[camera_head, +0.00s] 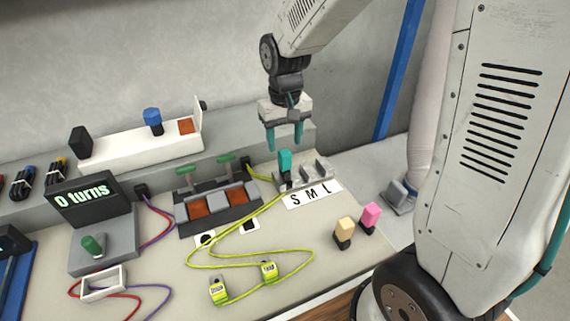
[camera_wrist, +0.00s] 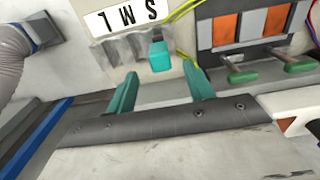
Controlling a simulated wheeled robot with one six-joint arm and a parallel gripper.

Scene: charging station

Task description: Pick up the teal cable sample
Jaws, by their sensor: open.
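The teal cable sample (camera_head: 285,161) stands upright in the leftmost slot, by the letter S, of a grey holder (camera_head: 308,172) behind the S M L label (camera_head: 313,194). It also shows in the wrist view (camera_wrist: 160,56), below the label's S. My gripper (camera_head: 285,138) has teal fingers and is above the sample, apart from it. In the wrist view my gripper (camera_wrist: 162,88) is open, its fingers spread with nothing between them, and the sample lies beyond the gap.
A beige sample (camera_head: 345,230) and a pink sample (camera_head: 371,216) stand to the front right. Yellow cables (camera_head: 240,262) loop over the bench. Green-handled switches (camera_head: 207,172) are left of the holder. A "0 turns" display (camera_head: 85,198) stands far left. A ledge (camera_head: 150,142) runs behind.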

